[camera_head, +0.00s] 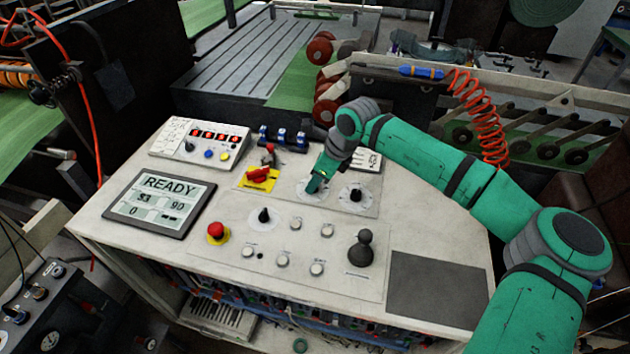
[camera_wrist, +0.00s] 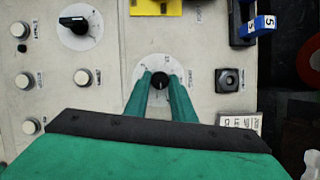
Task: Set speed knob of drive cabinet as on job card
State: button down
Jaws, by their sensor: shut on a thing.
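The drive cabinet's pale sloping panel (camera_head: 215,260) fills the middle of the head view. My gripper (camera_head: 316,184) is down at the panel's upper middle, over a white round dial (camera_head: 309,197). In the wrist view, my gripper's green fingers (camera_wrist: 161,88) are shut on a small black knob (camera_wrist: 161,76), one finger on each side. The dial plate (camera_wrist: 148,66) shows around it; its marks are too small to read. A white card with writing (camera_head: 368,159) lies just behind my wrist. It also shows partly in the wrist view (camera_wrist: 240,122), unreadable.
A second dial with a black knob (camera_head: 356,196) sits right of my gripper. Red switch on yellow plate (camera_head: 260,177), red emergency button (camera_head: 217,231), black joystick (camera_head: 361,249) and blue clips (camera_head: 283,138) stand up nearby. A display (camera_head: 160,202) reads READY.

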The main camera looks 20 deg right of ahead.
jog(key=n, duration=0.2)
jog(key=n+g, duration=0.1)
jog(key=n+y, duration=0.1)
jog(key=n, duration=0.1)
jog(key=shift+w+d+n+g, duration=0.25)
jog(key=shift+n+g, duration=0.05)
jog(key=n+g, duration=0.2)
jog(key=n, duration=0.3)
jog(key=shift+w, duration=0.15)
dwell(0.3)
jog(key=c, duration=1.5)
grip_release()
jog(key=shift+y, duration=0.3)
jog(key=v, duration=1)
jog(key=shift+w+d+r, duration=0.1)
jog(key=shift+r, duration=0.3)
